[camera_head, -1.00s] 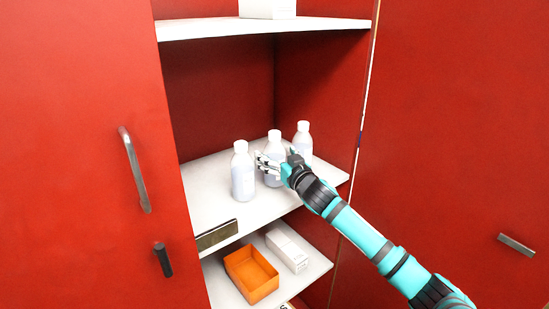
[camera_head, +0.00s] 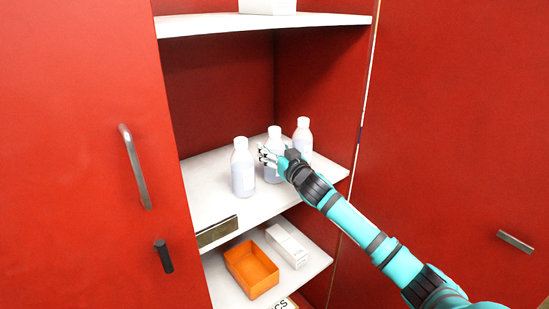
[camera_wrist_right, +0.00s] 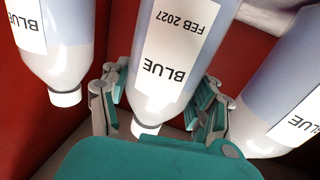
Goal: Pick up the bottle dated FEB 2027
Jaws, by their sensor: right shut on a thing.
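Three white-capped bottles with bluish contents stand on the middle shelf (camera_head: 215,212) of a red cabinet. The middle bottle (camera_head: 275,134) is between the fingers of my right gripper (camera_head: 268,158). In the right wrist view its label reads BLUE and FEB 2027, upside down (camera_wrist_right: 178,45). My right gripper (camera_wrist_right: 160,108) is shut on this bottle, with fingers on both sides near its neck. I cannot tell whether the bottle is clear of the shelf. The left bottle (camera_head: 243,172) and right bottle (camera_head: 303,135) stand beside it. My left gripper is not in view.
The neighbouring bottles stand close on both sides of the held one. Above is a white shelf (camera_head: 230,27) with a white box (camera_head: 267,6). Below, an orange tray (camera_head: 252,275) and a white box (camera_head: 288,245) sit on a lower shelf.

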